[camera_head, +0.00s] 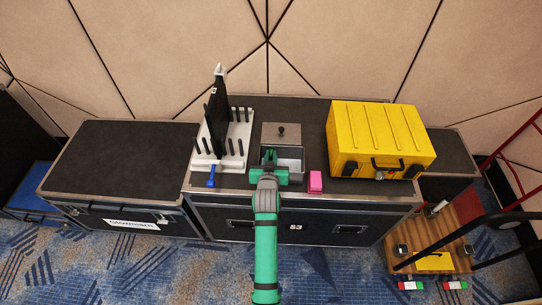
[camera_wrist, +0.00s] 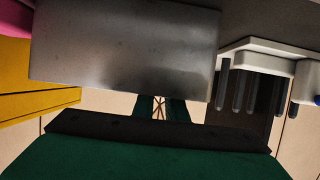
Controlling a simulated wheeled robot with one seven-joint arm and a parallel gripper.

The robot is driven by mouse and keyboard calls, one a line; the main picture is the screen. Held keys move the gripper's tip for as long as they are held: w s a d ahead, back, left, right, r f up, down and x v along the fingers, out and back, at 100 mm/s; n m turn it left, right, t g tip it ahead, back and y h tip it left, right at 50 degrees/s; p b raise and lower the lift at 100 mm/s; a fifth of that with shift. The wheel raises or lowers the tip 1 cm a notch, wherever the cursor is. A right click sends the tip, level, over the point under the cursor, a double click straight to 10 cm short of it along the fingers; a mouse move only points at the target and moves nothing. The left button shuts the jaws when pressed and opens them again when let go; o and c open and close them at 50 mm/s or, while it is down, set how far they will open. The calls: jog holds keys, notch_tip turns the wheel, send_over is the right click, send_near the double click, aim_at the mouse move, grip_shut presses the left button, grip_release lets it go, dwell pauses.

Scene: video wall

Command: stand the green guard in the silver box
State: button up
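The silver box (camera_head: 291,153) stands on the black case, its opening facing up. It also shows in the wrist view as a broad grey metal face (camera_wrist: 125,50), apparently upside down. My green gripper (camera_head: 268,156) is at the left part of the box in the head view and hides some of it. In the wrist view the gripper's dark green fingers (camera_wrist: 161,108) stand apart, with the wall showing through a narrow gap. I see nothing between them. I cannot pick out a green guard apart from my green gripper in either view.
A white rack (camera_head: 207,160) with black pegs and a tall black panel (camera_head: 217,105) stands left of the box. A blue item (camera_head: 211,176) is at its front. A pink block (camera_head: 315,182) and a yellow case (camera_head: 375,135) are to the right. A grey plate with a knob (camera_head: 281,132) lies behind.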

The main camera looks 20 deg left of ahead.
jog(key=shift+o, duration=1.2)
jog(key=shift+r, duration=0.25)
jog(key=v, duration=1.2)
jog(key=s+d+f+m+t+h, duration=0.1)
jog(key=s+d+f, duration=0.3)
jog(key=s, duration=0.5)
jog(key=s+d+f+m+h, duration=0.1)
jog(key=s+d, duration=0.6)
jog(key=s, duration=0.3)
jog(key=s+d+r+h, duration=0.1)
jog(key=s+d+r, duration=0.2)
jog(key=s, duration=0.5)
jog(key=s+d+r+m+t, duration=0.1)
jog(key=s+d+r, duration=0.2)
jog(key=s, duration=0.5)
jog(key=shift+s+r+h, duration=0.15)
jog(key=shift+r+h, duration=0.25)
jog(key=shift+r, duration=0.1)
